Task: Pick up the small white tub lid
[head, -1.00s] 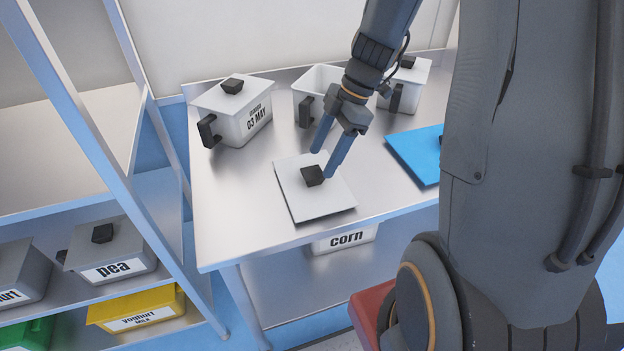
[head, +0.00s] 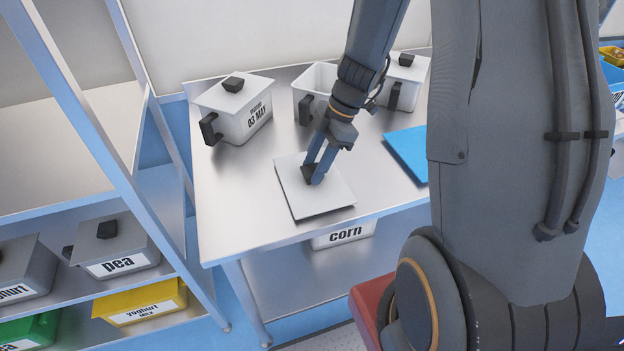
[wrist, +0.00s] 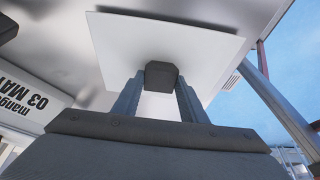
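The small white tub lid (head: 318,200) is a flat, pale square plate with a black knob. It lies flat on the metal table; I cannot tell any gap beneath it. My gripper (head: 312,178) reaches down from above with its blue-grey fingers on either side of the knob. In the wrist view the knob (wrist: 161,75) sits between the fingertips, which appear to touch its sides, and the lid (wrist: 115,45) spreads behind it. An open white tub (head: 312,82) without a lid stands behind the gripper.
A lidded white tub marked 03 MAY (head: 240,112) stands at the back left, another lidded tub (head: 408,75) at the back right. A blue lid or plate (head: 408,150) lies to the right. The table (head: 235,215) is clear at the front left. A shelf post (head: 100,150) stands left.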

